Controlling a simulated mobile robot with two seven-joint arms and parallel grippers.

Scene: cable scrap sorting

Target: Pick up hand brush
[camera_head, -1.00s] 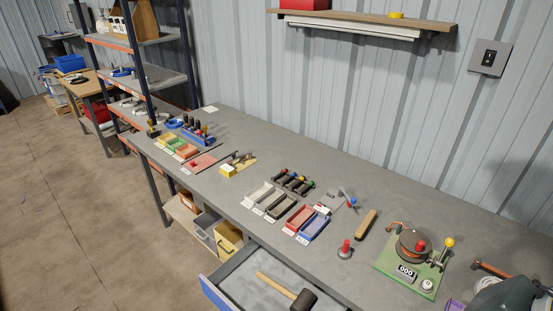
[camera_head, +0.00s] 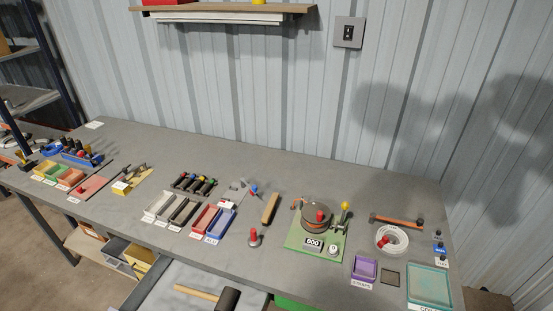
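A long tan wooden piece with a darker side, which looks like the hand brush (camera_head: 270,208), lies on the grey workbench (camera_head: 135,185). It sits between the blue tray and the green-based device, slightly tilted in the picture. Its bristles cannot be made out clearly. Nothing touches it from above. Neither of my grippers is in view.
Left of the brush are a blue tray (camera_head: 220,224), a red tray (camera_head: 204,219) and a red-knobbed tool (camera_head: 254,237). Right is a green-based device (camera_head: 300,240). An open drawer with a mallet (camera_head: 226,298) juts out below.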

